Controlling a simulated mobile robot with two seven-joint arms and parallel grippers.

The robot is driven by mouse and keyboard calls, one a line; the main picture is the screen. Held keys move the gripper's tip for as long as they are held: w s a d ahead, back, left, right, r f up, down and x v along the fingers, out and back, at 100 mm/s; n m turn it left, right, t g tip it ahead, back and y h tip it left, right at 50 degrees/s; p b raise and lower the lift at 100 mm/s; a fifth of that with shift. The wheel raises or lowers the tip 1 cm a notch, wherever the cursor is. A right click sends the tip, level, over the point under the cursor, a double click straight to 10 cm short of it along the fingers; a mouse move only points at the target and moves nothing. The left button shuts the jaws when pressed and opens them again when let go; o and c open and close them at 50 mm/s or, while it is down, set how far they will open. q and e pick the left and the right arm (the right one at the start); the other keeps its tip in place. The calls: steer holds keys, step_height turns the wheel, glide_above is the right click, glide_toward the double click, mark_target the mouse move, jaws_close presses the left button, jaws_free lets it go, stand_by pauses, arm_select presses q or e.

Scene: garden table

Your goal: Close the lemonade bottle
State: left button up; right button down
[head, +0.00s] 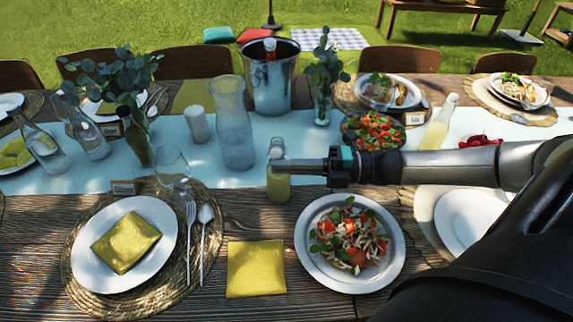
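A second, similar bottle of yellow drink (438,126) stands farther right, behind my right arm. My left gripper is not in view.
A tall glass carafe (232,130) stands close behind left of the bottle, with a metal ice bucket (272,90) beyond. A salad plate (308,263) and yellow napkin (256,268) lie in front. A wine glass (172,166) stands left.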

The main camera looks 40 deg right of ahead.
mark_target(280, 151)
steer(key=shift+r, duration=0.1)
steer(key=shift+w+d+r+p, duration=0.2)
steer(key=shift+w+r+p, duration=0.1)
steer(key=shift+r+p, duration=0.2)
steer(key=shift+r, duration=0.15)
stand_by(0.3)
steer(key=shift+w+d+r, duration=0.35)
steer(key=shift+w, duration=0.2)
stand_by(0.3)
steer(key=shift+w+d+r, duration=0.3)
steer(key=shift+w+d, duration=0.05)
stand_by(0.4)
steer(key=shift+s+a+r+p, duration=0.15)
steer(key=shift+s+a+p, duration=0.3)
steer(key=shift+p, duration=0.3)
